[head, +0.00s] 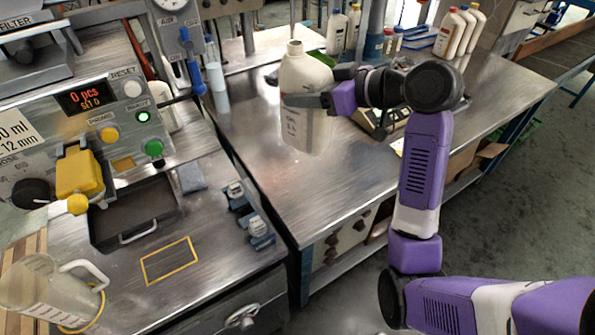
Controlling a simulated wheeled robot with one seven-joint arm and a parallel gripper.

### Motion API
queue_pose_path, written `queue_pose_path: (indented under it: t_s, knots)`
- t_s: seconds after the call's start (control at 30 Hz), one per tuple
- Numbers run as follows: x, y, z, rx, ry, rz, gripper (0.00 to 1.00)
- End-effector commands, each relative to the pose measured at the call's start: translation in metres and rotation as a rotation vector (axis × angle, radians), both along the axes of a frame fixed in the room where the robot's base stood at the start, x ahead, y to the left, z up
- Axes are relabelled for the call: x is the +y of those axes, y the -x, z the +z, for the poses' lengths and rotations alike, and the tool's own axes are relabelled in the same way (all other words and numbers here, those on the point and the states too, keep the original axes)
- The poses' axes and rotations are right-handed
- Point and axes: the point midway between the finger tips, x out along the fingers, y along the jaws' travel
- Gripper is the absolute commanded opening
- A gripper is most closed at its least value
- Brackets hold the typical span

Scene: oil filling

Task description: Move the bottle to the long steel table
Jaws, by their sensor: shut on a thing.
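A white bottle (301,75) with an open neck is in the head view, upper middle. My gripper (325,97) is shut on the bottle, reaching it from the right. The bottle is upright and appears in front of the steel table (265,150). Whether its base touches the tabletop or hangs above it, I cannot tell. The gripper covers part of the bottle's right side.
A filling machine with a control panel (85,100) stands at left. Its bench has a yellow-outlined square (171,261) and a clear jug (50,290). Several bottles (460,32) stand at the back. A scale (378,122) sits behind my gripper. The table's front left is clear.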

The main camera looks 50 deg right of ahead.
Motion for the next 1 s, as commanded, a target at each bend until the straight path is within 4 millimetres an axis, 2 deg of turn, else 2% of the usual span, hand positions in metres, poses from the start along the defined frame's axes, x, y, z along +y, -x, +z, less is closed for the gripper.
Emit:
queue_pose_path:
  t_s: [0.1, 0.5, 0.6, 0.77, 1.0]
  knots:
    - [0.001, 0.001, -0.031, 0.007, -0.007, 0.000, 0.16]
    - [0.001, 0.001, -0.122, 0.005, -0.005, 0.000, 0.16]
    - [0.001, 0.001, -0.136, 0.003, -0.003, 0.000, 0.16]
    - [0.001, 0.000, -0.146, 0.002, -0.002, -0.001, 0.16]
    - [0.000, 0.001, -0.178, 0.003, -0.002, -0.001, 0.16]
